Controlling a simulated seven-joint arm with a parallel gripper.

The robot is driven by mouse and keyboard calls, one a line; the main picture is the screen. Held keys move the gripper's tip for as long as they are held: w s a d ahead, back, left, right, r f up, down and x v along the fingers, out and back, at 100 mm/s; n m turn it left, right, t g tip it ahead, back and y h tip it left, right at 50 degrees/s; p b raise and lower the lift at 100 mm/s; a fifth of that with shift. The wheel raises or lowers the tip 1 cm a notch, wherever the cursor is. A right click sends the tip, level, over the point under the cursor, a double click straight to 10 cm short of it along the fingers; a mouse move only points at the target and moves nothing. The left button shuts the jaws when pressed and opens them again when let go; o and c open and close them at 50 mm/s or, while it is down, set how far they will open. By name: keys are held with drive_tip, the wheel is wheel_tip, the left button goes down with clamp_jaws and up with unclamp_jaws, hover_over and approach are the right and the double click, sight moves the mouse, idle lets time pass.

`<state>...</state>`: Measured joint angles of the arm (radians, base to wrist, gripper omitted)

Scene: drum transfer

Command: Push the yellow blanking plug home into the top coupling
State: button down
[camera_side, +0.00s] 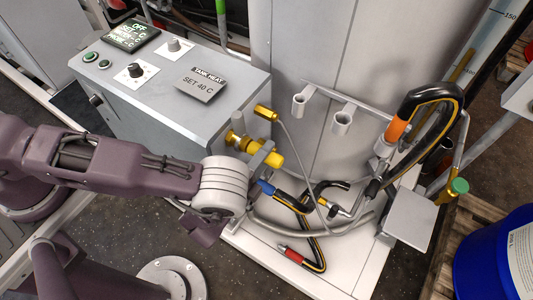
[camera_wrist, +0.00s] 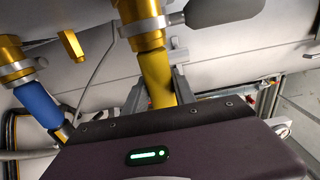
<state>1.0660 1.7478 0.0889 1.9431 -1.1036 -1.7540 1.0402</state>
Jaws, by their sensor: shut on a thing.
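In the wrist view the plug (camera_wrist: 155,72) stands between the grey fingers of my gripper (camera_wrist: 158,82), in line with the top coupling (camera_wrist: 138,12). The plug's end meets or nearly meets the coupling's mouth. I cannot tell how deep it sits.
A lower brass coupling (camera_wrist: 14,62) has a blue-sleeved hose (camera_wrist: 38,103) at it. A dark grey lever (camera_wrist: 222,10) is beside the top coupling. Hoses (camera_side: 310,245) lie on the white base at right.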

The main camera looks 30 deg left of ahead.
drive_tip(key=c, duration=0.9)
unclamp_jaws()
drive_tip(key=shift+a, duration=0.15)
drive_tip(key=shift+c, duration=0.2)
drive_tip(key=shift+s, duration=0.1)
